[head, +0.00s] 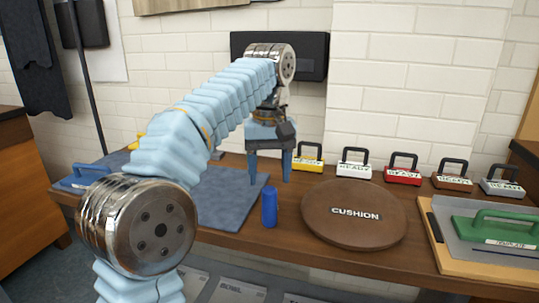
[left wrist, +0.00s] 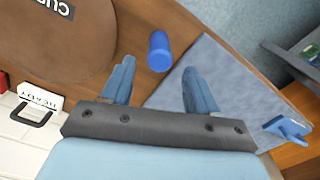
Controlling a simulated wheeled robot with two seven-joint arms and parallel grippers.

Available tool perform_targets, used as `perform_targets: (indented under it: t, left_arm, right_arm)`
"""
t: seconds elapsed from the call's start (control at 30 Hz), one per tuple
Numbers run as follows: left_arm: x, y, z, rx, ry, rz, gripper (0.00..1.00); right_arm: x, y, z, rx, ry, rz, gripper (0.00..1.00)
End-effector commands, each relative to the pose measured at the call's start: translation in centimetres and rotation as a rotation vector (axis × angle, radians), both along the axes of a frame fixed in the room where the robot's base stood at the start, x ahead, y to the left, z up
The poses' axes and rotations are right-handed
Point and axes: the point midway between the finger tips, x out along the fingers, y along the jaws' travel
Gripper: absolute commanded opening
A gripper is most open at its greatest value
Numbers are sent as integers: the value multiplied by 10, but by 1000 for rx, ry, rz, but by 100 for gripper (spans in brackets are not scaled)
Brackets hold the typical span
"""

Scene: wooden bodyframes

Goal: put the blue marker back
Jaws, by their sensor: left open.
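The blue marker (head: 269,208) is a short blue cylinder standing upright on the wooden table, by the right edge of a grey-blue mat (head: 226,205). My left gripper (head: 270,181) is open and empty, its two blue fingers pointing down, just behind and above the marker in the head view. In the left wrist view the marker (left wrist: 160,52) shows just beyond the gap between the open fingertips (left wrist: 158,65), apart from both fingers. My right gripper is not in view.
A round brown cushion (head: 354,214) lies right of the marker. Several handled blocks, including a yellow one (head: 308,158) and a white one (head: 354,164), line the back. A green-handled template (head: 506,229) lies at far right. A blue handled tool (head: 84,178) is at left.

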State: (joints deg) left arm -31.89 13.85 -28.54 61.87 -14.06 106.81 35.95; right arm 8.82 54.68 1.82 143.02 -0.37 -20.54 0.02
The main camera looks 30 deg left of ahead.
Motion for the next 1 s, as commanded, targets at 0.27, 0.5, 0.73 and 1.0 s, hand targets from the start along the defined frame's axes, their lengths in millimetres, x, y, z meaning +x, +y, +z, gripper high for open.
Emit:
perform_targets:
  t: [0.27,0.5,0.73,1.0]
  left_arm:
    - [0,0,25,0,1,1,59]
    - [0,0,27,-1,1,0,59]
    - [0,0,26,-1,1,0,59]
    - [0,0,26,-1,1,0,59]
  right_arm:
    - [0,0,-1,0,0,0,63]
    - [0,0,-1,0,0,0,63]
    - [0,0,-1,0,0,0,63]
    - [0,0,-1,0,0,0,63]
